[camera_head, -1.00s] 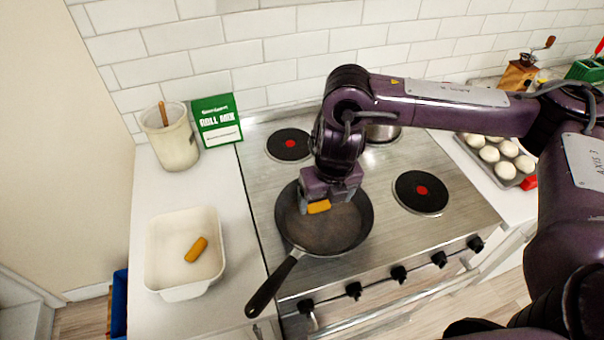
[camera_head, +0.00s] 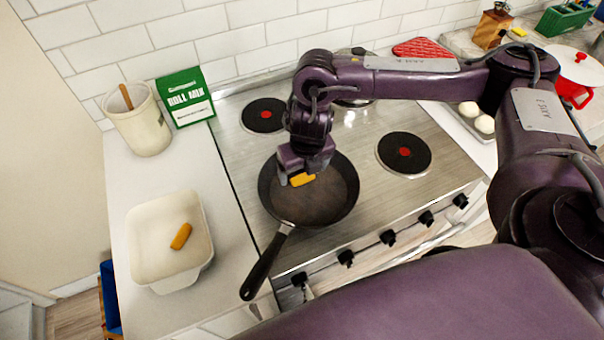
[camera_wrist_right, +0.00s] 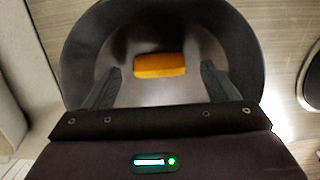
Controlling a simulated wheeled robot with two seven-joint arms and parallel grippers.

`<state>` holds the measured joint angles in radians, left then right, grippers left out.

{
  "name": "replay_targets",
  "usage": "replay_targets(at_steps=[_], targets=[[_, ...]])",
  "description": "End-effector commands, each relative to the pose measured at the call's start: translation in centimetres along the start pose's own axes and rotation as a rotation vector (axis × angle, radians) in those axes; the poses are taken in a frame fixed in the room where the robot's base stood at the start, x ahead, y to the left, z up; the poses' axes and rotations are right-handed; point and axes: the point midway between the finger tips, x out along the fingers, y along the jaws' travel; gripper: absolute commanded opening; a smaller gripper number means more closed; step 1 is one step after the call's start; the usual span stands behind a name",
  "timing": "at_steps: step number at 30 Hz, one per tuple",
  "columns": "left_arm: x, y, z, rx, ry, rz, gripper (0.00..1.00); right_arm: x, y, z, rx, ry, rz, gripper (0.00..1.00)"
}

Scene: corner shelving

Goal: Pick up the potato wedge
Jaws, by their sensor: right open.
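An orange-brown potato wedge (camera_head: 302,180) lies in the dark frying pan (camera_head: 325,205), toward its back left. It also shows in the right wrist view (camera_wrist_right: 160,65), between and slightly beyond my finger tips. A second wedge (camera_head: 181,236) lies in the white baking dish (camera_head: 150,272) on the left counter. My right gripper (camera_head: 299,172) is over the pan just behind the first wedge. In the right wrist view its two fingers (camera_wrist_right: 159,72) are spread and empty, with the wedge not gripped. I cannot tell whether they touch it. My left gripper is not in view.
The pan sits on the steel stove, its handle (camera_head: 263,268) pointing to the front left. A utensil crock (camera_head: 140,125) and green roll mix box (camera_head: 186,97) stand at the back left. Bare burners (camera_head: 404,153) flank the pan. A tray holds white balls (camera_head: 484,124) at right.

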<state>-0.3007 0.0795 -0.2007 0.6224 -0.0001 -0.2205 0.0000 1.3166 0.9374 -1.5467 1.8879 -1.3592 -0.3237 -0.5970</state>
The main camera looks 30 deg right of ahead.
Motion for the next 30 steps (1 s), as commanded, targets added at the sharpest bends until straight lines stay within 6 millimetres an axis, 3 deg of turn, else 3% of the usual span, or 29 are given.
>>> replay_targets(at_steps=[4, 11, 22, 30], targets=[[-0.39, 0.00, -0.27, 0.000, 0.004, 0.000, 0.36, 1.22, 0.10, 0.00, -0.002, 0.001, 0.001, 0.80], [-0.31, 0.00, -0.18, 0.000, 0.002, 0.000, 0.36, 1.41, 0.12, 0.02, -0.002, -0.001, 0.001, 0.80], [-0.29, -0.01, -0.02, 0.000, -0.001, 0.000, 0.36, 1.38, 0.11, 0.01, -0.002, -0.001, 0.001, 0.32], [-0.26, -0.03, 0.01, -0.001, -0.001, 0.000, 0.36, 1.26, 0.12, 0.05, -0.002, -0.001, 0.001, 0.32]])
